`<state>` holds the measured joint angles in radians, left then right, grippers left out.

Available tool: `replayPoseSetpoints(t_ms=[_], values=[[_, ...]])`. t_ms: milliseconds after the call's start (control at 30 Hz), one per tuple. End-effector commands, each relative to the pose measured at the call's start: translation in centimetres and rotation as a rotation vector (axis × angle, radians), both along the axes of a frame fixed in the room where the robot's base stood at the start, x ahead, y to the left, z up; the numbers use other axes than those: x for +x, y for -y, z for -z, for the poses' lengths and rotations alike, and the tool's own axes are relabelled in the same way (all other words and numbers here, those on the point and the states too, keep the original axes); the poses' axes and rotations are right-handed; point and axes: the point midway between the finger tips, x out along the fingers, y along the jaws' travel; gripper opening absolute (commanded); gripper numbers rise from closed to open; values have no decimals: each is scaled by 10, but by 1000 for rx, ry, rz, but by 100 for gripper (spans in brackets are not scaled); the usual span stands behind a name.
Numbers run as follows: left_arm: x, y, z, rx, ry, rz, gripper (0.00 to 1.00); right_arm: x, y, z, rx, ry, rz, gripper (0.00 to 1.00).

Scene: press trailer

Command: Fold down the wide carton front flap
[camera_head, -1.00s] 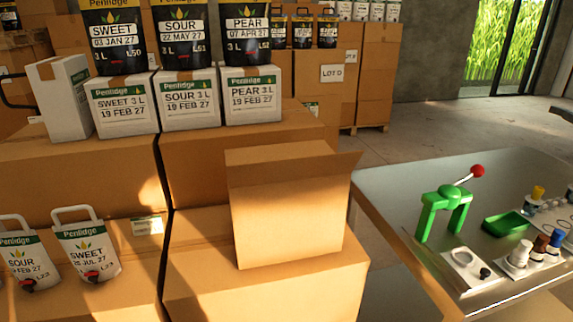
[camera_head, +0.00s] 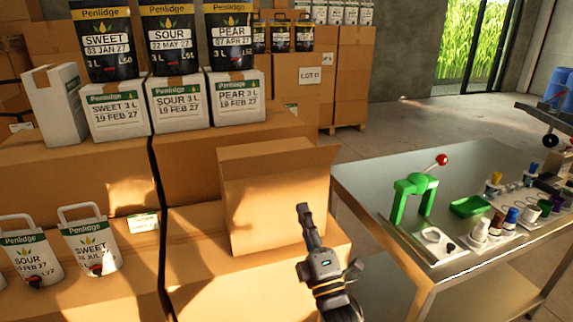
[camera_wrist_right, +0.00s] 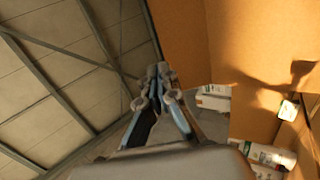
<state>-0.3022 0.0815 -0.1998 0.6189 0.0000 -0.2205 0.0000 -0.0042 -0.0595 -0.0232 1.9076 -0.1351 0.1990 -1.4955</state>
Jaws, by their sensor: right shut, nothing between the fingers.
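The tall brown carton (camera_head: 262,215) stands upright on a larger brown box at the middle. Its top looks open: a wide flap (camera_head: 265,157) stands up along the top, and a narrower flap (camera_head: 328,157) sticks out at the right. I cannot clearly tell the front flap from the wall behind. My right gripper (camera_head: 304,212) is shut and empty, pointing up before the carton's right part, below the flap. I cannot tell whether it touches. In the right wrist view its closed fingers (camera_wrist_right: 160,75) are beside a brown cardboard surface (camera_wrist_right: 197,40). My left gripper is out of view.
White labelled boxes (camera_head: 178,104) with dark pouches on top stand behind left. White pouches (camera_head: 90,243) stand at the lower left. A metal table (camera_head: 385,170) with a green press (camera_head: 411,197) and small bottles is at the right. Floor shows behind it.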

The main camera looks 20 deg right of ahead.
Motion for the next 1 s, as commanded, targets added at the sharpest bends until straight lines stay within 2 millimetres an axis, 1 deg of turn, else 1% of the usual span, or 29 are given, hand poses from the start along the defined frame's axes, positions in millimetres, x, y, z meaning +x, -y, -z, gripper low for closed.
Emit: replayPoseSetpoints(t_ms=[33,167,333,500,600,800,1000], values=[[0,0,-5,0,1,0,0,6,0,-6,0,1,0,0],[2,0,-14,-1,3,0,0,26,-1,-19,1,0,-2,0],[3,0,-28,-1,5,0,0,59,-1,-39,2,-1,-2,0],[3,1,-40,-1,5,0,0,88,-2,-55,2,-3,-2,0],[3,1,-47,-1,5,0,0,101,-2,-61,2,-4,-2,0],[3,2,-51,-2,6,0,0,114,-2,-66,3,-4,-2,0],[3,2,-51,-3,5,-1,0,116,-2,-66,3,-5,-2,0]])
